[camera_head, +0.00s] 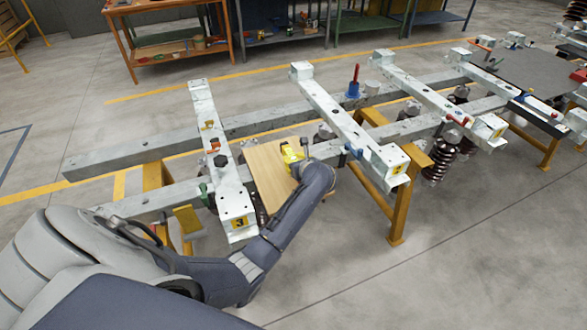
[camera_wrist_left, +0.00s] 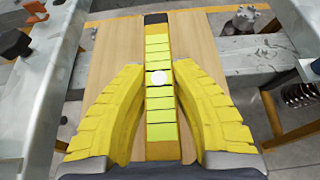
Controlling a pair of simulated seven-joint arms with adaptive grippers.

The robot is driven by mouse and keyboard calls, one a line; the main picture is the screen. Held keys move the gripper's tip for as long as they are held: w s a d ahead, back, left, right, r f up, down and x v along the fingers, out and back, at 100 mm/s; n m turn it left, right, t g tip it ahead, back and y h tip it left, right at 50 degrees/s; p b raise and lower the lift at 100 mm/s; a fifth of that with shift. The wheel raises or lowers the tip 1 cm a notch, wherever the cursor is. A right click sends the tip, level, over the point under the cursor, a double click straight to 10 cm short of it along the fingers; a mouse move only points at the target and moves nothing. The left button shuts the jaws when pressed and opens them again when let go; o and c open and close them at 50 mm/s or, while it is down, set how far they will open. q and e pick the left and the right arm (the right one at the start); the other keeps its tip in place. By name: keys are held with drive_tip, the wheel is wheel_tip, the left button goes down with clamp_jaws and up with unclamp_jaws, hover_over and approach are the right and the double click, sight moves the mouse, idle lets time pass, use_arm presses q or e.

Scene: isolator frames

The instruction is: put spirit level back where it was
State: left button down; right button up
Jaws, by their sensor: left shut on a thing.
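The spirit level (camera_wrist_left: 159,48) is a long yellow bar with dark cross lines and a black end, pointing away from me in the left wrist view. A white round spot shows on it. My left gripper (camera_wrist_left: 158,70) has its yellow fingers on both sides of the level and is shut on it. In the head view the left gripper (camera_head: 291,155) is over the wooden board (camera_head: 265,172), where I cannot make out the level apart from the fingers. The board (camera_wrist_left: 110,50) lies under the level; whether they touch I cannot tell. My right gripper is not in view.
A steel crossbeam (camera_head: 211,140) marked 3 stands left of the board, and another crossbeam (camera_head: 335,115) stands to its right. A blue item with a red top (camera_head: 353,85) stands on the frame beyond. Yellow trestles (camera_head: 397,215) hold up the frame.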

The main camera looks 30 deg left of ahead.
use_arm(q)
drive_tip(key=shift+f, duration=1.95)
drive_tip(key=shift+f, duration=0.1)
drive_tip(key=c, duration=1.2)
unclamp_jaws()
